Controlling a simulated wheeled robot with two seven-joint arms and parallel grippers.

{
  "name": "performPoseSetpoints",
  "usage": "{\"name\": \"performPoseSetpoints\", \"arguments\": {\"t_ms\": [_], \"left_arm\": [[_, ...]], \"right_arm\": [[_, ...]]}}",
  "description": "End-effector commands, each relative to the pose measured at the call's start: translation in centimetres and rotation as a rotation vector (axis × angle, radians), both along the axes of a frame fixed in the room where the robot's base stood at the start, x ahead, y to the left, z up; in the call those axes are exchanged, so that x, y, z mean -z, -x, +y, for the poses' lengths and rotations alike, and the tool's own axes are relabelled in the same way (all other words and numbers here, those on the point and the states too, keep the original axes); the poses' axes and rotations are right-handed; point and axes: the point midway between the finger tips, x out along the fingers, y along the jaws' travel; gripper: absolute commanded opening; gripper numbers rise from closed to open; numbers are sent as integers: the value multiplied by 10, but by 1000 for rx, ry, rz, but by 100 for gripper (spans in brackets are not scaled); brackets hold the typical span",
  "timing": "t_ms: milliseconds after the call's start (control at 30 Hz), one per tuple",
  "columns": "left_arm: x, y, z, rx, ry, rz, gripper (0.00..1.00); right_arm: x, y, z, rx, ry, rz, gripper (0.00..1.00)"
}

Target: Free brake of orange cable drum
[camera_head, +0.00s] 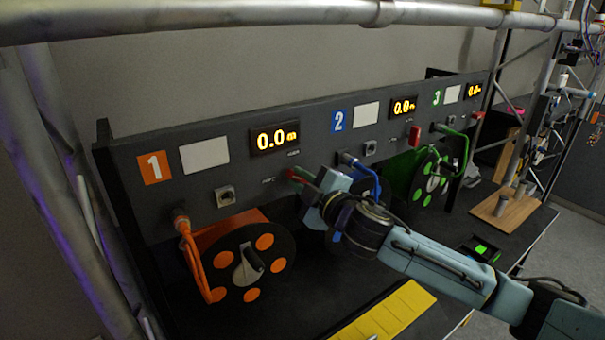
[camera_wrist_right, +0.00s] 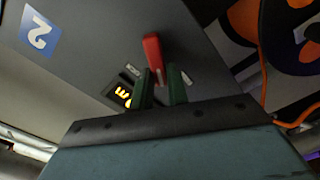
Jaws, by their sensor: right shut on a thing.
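The orange cable drum (camera_head: 262,262) stands under the number 1 sign, with orange cable running up to a connector on the panel. A part of it shows at the upper right of the right wrist view (camera_wrist_right: 287,20). My right gripper (camera_head: 300,177) is at the panel, right of this drum and below the first display. In the right wrist view its two dark fingers (camera_wrist_right: 162,88) are shut on a red brake lever (camera_wrist_right: 153,52), whose upper part sticks out beyond them. The lever is mostly hidden in the head view. My left gripper is not in view.
The display (camera_head: 274,138) above reads 0.0 m. Blue (camera_head: 365,180) and green (camera_head: 428,180) drum stations stand to the right; another red lever (camera_head: 414,136) sits between them. A yellow strip (camera_head: 385,312) lies on the dark bench. A truss tube (camera_head: 200,20) crosses the top.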

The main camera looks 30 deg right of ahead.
Motion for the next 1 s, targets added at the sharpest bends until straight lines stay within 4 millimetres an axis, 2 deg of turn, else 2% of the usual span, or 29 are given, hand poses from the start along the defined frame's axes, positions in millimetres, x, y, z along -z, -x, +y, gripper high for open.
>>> {"name": "performPoseSetpoints", "arguments": {"t_ms": [500,1000], "left_arm": [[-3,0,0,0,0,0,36],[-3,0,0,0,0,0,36]], "right_arm": [[8,0,3,-1,412,-58,0],[10,0,3,-1,546,-77,0]]}}
